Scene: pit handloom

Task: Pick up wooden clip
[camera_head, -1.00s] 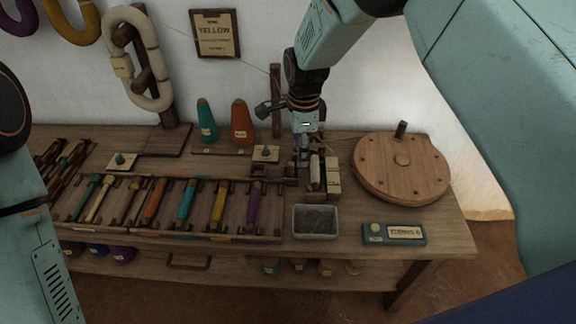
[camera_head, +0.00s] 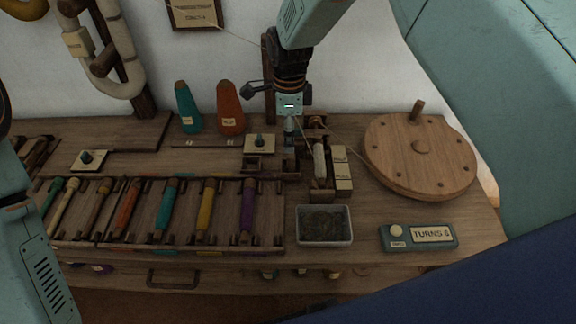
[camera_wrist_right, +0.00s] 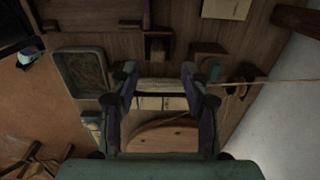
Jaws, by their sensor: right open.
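My right gripper (camera_head: 297,156) hangs over the back middle of the bench, beside the winder with a pale bobbin (camera_head: 319,160). In the right wrist view its two fingers (camera_wrist_right: 160,74) are spread, with the pale bobbin (camera_wrist_right: 160,85) seen between them and nothing held. I cannot surely pick out the wooden clip. A small dark wooden piece (camera_head: 252,164) lies left of the gripper, in front of a knobbed card, and may be it. The gripper partly hides the bench behind it. My left gripper is out of view; only part of its arm shows at left.
A round wooden wheel (camera_head: 420,178) stands at right. A metal tray (camera_head: 324,240) and a turns counter (camera_head: 418,237) lie along the front. A rack (camera_head: 181,198) of coloured bobbins fills the left. Teal (camera_head: 188,108) and orange (camera_head: 230,108) cones stand behind. A thin thread crosses by the gripper.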

